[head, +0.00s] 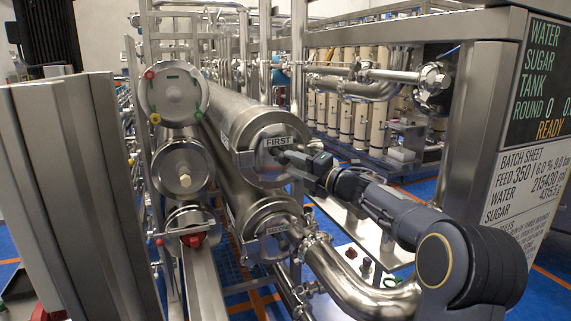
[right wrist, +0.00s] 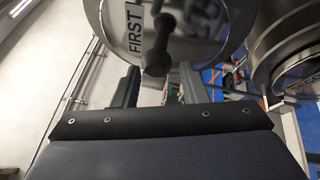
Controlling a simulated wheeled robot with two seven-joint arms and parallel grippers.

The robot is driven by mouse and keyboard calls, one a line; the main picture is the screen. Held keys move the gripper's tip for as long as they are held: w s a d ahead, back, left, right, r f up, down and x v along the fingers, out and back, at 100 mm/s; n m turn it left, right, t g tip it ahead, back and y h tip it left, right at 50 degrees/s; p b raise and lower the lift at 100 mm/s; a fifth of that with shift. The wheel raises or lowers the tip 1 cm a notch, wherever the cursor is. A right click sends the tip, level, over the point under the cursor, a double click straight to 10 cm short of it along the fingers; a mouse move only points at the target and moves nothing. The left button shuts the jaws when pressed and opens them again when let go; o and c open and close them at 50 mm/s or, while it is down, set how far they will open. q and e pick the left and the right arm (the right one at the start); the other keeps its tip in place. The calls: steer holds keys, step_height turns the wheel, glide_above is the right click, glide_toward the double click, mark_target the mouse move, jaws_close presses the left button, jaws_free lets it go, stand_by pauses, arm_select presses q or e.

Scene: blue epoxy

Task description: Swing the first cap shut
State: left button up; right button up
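The first cap (head: 263,172) is a round steel disc with a FIRST label, at the front end of the upper large steel tube (head: 243,112). I cannot tell whether it is fully closed. In the right wrist view the cap (right wrist: 205,50) fills the top, with a dark knob handle (right wrist: 157,62) standing out from it. My left gripper is not in view.
A second tube with a cap labelled SECOND (head: 274,246) lies below. Smaller capped vessels (head: 174,92) stand to the left. A curved steel pipe (head: 365,292) runs under my right arm. A board reading READY (head: 545,95) stands at the right.

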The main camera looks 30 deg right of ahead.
steer(key=v, duration=0.3)
steer(key=shift+s+d+f, duration=0.1)
steer(key=shift+s+d, duration=0.05)
steer(key=shift+s, duration=0.2)
